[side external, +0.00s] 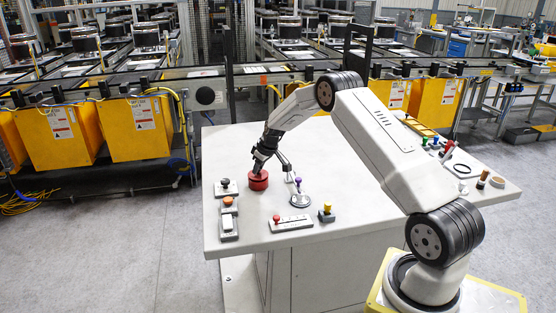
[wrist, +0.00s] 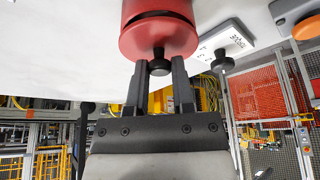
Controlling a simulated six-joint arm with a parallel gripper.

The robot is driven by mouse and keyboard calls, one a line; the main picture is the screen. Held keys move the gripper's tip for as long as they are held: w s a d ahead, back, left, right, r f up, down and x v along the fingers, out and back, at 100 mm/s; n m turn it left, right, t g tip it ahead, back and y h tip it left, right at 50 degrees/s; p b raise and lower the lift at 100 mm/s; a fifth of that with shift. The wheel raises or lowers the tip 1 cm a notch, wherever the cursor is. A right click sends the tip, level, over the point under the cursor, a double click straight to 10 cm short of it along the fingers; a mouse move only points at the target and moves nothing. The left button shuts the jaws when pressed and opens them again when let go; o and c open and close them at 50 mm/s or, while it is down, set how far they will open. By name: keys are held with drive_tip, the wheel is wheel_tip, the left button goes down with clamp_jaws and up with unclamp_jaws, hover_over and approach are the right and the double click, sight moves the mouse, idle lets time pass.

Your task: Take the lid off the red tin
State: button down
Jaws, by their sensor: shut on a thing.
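The red tin (side external: 259,184) stands on the white table near its left side. In the wrist view the tin (wrist: 158,6) shows with its red lid (wrist: 158,38) on the gripper side, and a dark line runs between them. I cannot tell whether this is a seam or a small gap. The lid has a black knob (wrist: 158,53) at its centre. My gripper (side external: 262,163) points down at the tin from above. In the wrist view my gripper (wrist: 159,68) has its two fingers on either side of the knob, shut on it.
Left of the tin are a black-knobbed box (side external: 226,187), an orange button (side external: 228,202) and a white switch (side external: 228,223). The table middle (side external: 365,200) is clear.

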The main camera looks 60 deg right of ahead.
drive_tip(key=s+a+r, duration=0.2)
drive_tip(key=s+r, duration=0.4)
drive_tip(key=s+a+r, duration=0.3)
drive_tip(key=s+r, duration=0.3)
drive_tip(key=s, duration=0.1)
drive_tip(key=shift+a, duration=0.35)
drive_tip(key=shift+d, duration=0.1)
idle(0.6)
